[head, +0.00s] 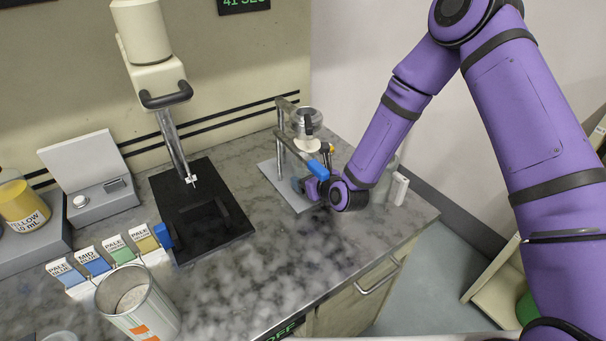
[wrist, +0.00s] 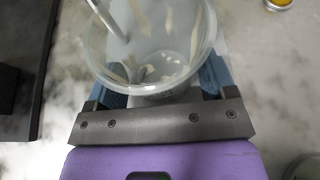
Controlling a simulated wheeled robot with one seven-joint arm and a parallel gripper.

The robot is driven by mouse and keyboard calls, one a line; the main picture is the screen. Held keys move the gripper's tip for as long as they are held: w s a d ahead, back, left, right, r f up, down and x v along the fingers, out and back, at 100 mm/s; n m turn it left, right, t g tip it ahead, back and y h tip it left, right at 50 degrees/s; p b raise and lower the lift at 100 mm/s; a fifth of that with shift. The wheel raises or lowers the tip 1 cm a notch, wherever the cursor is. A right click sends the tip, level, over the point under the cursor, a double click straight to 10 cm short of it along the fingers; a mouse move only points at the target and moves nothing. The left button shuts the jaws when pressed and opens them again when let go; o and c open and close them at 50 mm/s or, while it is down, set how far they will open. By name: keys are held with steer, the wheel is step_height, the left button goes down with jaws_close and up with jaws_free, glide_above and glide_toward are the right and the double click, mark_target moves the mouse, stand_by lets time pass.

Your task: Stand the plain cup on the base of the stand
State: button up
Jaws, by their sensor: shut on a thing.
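My gripper (head: 308,179) is low at the stand, its blue fingers over the stand's pale base plate (head: 288,194). In the wrist view my gripper (wrist: 158,82) is shut on a clear cup (wrist: 150,60) with pale smears and flecks inside. The cup stands roughly upright between the fingers; its sides are plain where seen. In the head view the cup is hidden or too small to make out. The stand (head: 281,130) has an upright rod and holds a metal vessel (head: 306,121) above. I cannot tell whether the cup touches the base.
A black mat (head: 230,220) lies left of the stand under a cream machine (head: 155,75). A large container (head: 140,305) and labelled colour tabs (head: 105,260) are at front left.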

steer(key=shift+f, duration=0.15)
steer(key=o, duration=1.2)
steer(key=v, duration=1.2)
steer(key=shift+d, duration=0.1)
